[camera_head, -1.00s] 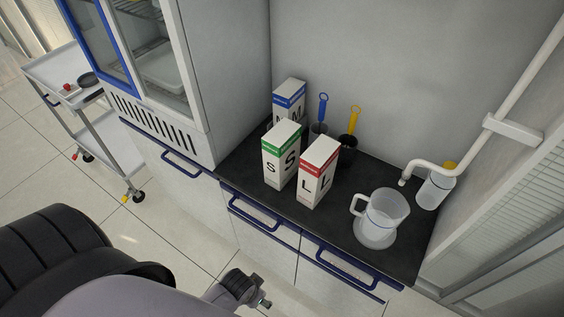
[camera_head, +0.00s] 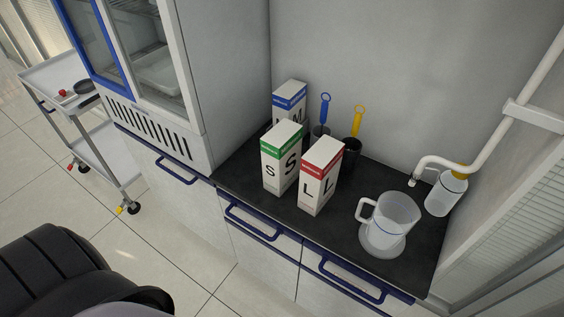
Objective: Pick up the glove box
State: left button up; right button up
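Three glove boxes stand upright and close together on the black counter (camera_head: 340,236). The green-banded box marked S (camera_head: 281,160) is at the front left. The red-banded box marked L (camera_head: 320,178) is to its right. The blue-banded box marked M (camera_head: 289,103) stands behind them, its lower part hidden by the S box. Neither gripper is in view. A dark part of my own arm fills the lower left corner, well apart from the boxes.
A clear jug (camera_head: 389,222) stands at the front right of the counter, with a yellow-capped bottle (camera_head: 446,194) behind it. Blue-handled (camera_head: 324,112) and yellow-handled tools (camera_head: 356,121) stand behind the boxes. A glass-doored cabinet (camera_head: 150,75) rises left; a trolley (camera_head: 72,98) stands beyond it.

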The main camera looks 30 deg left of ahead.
aim_at(280, 147)
jog(key=i+u, duration=0.15)
jog(key=u, duration=0.25)
jog(key=i+l+u, duration=0.1)
jog(key=u, duration=0.25)
jog(key=i+l+u, duration=0.15)
jog(key=u, duration=0.25)
jog(key=i, duration=0.05)
